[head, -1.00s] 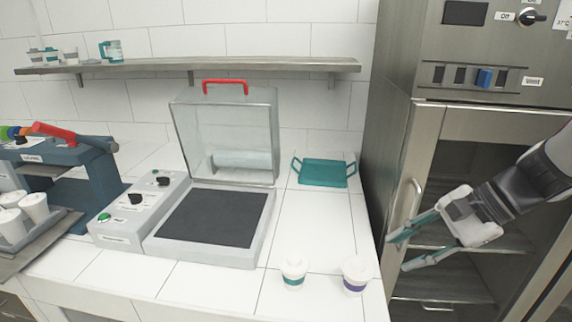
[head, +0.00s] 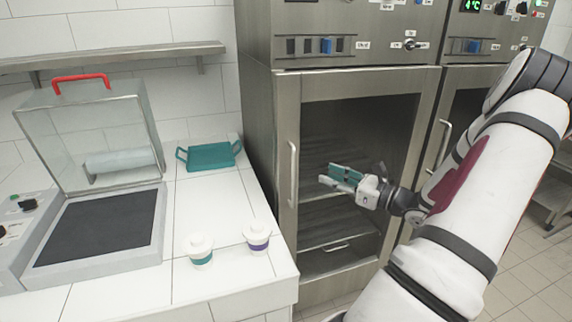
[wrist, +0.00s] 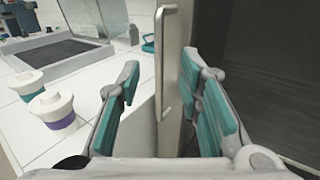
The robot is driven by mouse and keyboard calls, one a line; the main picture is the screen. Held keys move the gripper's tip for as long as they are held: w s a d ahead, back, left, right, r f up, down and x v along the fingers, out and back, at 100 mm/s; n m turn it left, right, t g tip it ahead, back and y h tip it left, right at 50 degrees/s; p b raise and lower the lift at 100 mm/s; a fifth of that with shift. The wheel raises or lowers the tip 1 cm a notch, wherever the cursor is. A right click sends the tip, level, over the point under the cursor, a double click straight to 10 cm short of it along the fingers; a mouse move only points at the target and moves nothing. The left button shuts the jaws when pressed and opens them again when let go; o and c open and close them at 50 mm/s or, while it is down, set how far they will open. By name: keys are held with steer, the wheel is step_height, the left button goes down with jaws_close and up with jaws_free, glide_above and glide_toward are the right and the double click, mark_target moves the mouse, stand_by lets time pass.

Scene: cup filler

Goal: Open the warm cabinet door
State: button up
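The warm cabinet is the left steel cabinet (head: 262,130) beside the counter. Its glass door (head: 340,125) looks shut, with a vertical bar handle (head: 293,172) on the left frame. In the wrist view the handle (wrist: 161,65) stands ahead between my finger pads, and I see no contact. My gripper (head: 335,180) has teal pads and is in front of the door glass, right of the handle in the head view. In the wrist view my gripper (wrist: 167,105) is open and empty, its fingers well apart.
A second cabinet with a green 4°C display (head: 473,6) adjoins on the right. Two lidded cups, teal-banded (head: 200,252) and purple-banded (head: 257,238), stand near the counter edge. A teal tray (head: 210,158) and a clear-lidded machine (head: 95,140) are further left.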

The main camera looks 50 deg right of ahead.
steer(key=w, duration=1.3)
steer(key=shift+a, duration=0.3)
jaws_close()
